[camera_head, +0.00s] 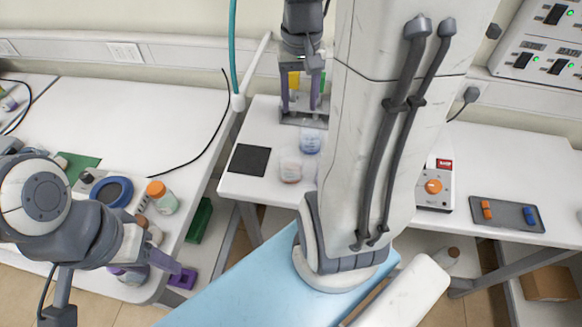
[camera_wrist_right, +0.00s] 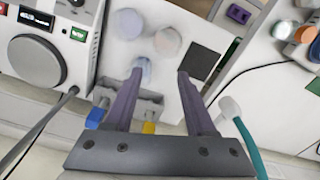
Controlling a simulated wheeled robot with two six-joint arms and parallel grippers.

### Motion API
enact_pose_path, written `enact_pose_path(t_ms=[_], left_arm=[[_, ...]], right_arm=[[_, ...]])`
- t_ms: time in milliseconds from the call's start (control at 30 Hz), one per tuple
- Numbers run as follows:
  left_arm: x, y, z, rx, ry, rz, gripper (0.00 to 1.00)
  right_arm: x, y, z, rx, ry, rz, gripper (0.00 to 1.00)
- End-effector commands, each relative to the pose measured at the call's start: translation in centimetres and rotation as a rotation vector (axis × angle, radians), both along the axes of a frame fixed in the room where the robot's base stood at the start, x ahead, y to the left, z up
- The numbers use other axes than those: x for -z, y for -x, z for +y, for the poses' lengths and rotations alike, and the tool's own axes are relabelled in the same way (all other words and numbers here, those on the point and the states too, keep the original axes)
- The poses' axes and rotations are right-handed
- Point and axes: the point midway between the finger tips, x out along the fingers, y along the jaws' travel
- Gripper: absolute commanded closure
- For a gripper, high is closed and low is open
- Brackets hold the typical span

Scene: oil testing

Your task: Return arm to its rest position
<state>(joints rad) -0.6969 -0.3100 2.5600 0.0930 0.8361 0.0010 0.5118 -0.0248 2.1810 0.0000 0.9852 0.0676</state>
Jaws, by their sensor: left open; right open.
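My right gripper (camera_head: 301,104) hangs over the back of the middle white table in the head view, its arm coming down from the top. In the right wrist view its two purple fingers (camera_wrist_right: 160,78) are spread apart with nothing held between them. A grey rack (camera_wrist_right: 150,108) with blue and yellow pieces lies behind and between the fingers. My left gripper (camera_head: 170,268) is at the lower left by the left table's edge, with its purple fingers partly hidden by its wrist. It is open, and no held object shows.
A clear beaker (camera_head: 290,171), a bluish beaker (camera_head: 311,140) and a black pad (camera_head: 249,160) are on the middle table. An orange-capped bottle (camera_head: 162,198) and blue ring (camera_head: 111,191) crowd the left table. A white device (camera_head: 434,200) and grey tray (camera_head: 508,214) stand right.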

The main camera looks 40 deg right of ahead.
Motion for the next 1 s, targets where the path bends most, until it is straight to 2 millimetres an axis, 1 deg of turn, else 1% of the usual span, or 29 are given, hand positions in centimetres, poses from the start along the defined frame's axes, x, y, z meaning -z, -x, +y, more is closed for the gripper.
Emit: enact_pose_path(t_ms=[100,200,567,667,767,867,900,967,1000], left_arm=[[0.1,0.0,0.0,0.000,0.000,0.000,0.50],[0.1,0.0,0.0,0.000,0.000,0.000,0.50],[0.1,0.0,0.0,0.000,0.000,0.000,0.50],[0.1,0.0,0.0,0.000,0.000,0.000,0.50],[0.1,0.0,0.0,0.000,0.000,0.000,0.50],[0.1,0.0,0.0,0.000,0.000,0.000,0.50],[0.1,0.0,0.0,0.000,0.000,0.000,0.50],[0.1,0.0,0.0,0.000,0.000,0.000,0.50],[0.1,0.0,0.0,0.000,0.000,0.000,0.50]], right_arm=[[-0.8,0.0,0.0,0.000,0.000,0.000,0.44],[-1.1,0.0,0.0,0.000,0.000,0.000,0.44],[-1.0,0.0,0.0,0.000,-0.001,0.001,0.44],[-1.0,-0.1,0.5,-0.016,-0.001,-0.001,0.44],[-0.8,-0.6,2.7,-0.088,-0.004,-0.005,0.44],[-0.5,-0.9,6.8,-0.228,-0.009,-0.015,0.44],[-0.3,-0.9,8.8,-0.297,-0.012,-0.018,0.44],[0.0,-0.5,11.8,-0.405,-0.017,-0.025,0.44],[0.2,0.0,13.8,-0.476,-0.022,-0.029,0.44]])
